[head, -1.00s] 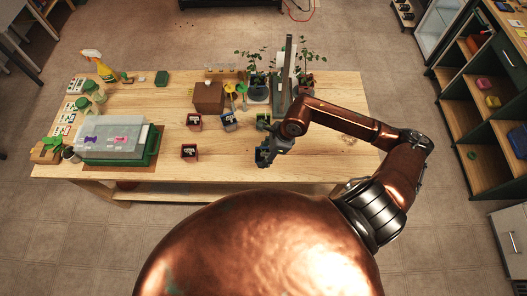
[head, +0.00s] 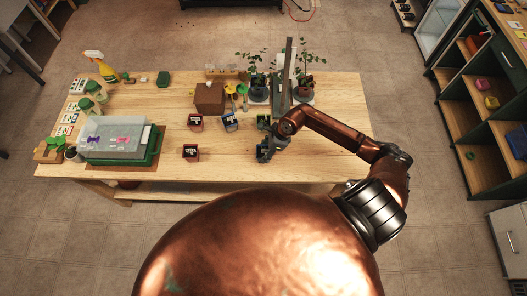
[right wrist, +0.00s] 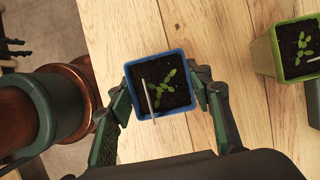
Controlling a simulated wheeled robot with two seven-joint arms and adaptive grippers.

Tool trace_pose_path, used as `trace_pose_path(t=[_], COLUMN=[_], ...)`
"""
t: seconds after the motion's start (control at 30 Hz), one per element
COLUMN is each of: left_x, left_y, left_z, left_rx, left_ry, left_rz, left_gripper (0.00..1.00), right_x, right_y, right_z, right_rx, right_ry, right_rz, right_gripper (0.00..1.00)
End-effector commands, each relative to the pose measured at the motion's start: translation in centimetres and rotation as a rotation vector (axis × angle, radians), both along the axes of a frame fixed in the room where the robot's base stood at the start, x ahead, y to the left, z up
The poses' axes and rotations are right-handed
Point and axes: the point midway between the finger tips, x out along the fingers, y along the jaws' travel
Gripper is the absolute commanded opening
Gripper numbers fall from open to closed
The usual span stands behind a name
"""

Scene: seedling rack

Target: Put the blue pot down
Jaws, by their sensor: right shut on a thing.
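The blue pot (right wrist: 160,56) holds dark soil, a small green seedling and a thin pale marker stick. It sits between the fingers of my right gripper (right wrist: 160,95), which is shut on its two sides. In the head view my right gripper (head: 270,147) is over the front right of the wooden table, with the blue pot (head: 262,154) partly hidden by it. I cannot tell whether the pot's base touches the tabletop. My left gripper is in neither view.
A green pot (right wrist: 263,57) with a seedling stands close by, on the right in the wrist view. The tabletop (head: 325,155) at the right is bare. Larger plants stand behind.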

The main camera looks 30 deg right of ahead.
Motion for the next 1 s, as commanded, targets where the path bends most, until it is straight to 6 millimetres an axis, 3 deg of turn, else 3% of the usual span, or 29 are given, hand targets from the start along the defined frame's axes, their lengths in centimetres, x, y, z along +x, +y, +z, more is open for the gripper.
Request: trace_pose_path(t=[0.13, 0.17, 0.4, 0.77, 1.0], left_x=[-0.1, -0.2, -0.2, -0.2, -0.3], left_y=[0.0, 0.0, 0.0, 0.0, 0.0], left_z=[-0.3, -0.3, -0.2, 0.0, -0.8], left_rx=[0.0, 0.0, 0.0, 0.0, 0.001], left_ry=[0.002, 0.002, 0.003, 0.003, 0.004], left_rz=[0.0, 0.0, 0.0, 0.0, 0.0], left_gripper=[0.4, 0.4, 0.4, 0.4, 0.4], right_x=[0.0, 0.0, 0.0, 0.0, -0.8], right_y=[0.0, 0.0, 0.0, -0.1, -1.6], right_z=[-0.2, -0.2, -0.1, 0.3, 3.9], right_rx=[0.0, 0.0, 0.0, 0.0, -0.005], right_ry=[-0.001, 0.0, 0.0, -0.001, -0.003], right_rz=[0.0, 0.0, -0.001, 0.0, 0.001], right_gripper=[0.19, 0.48, 0.64, 0.64, 0.64])
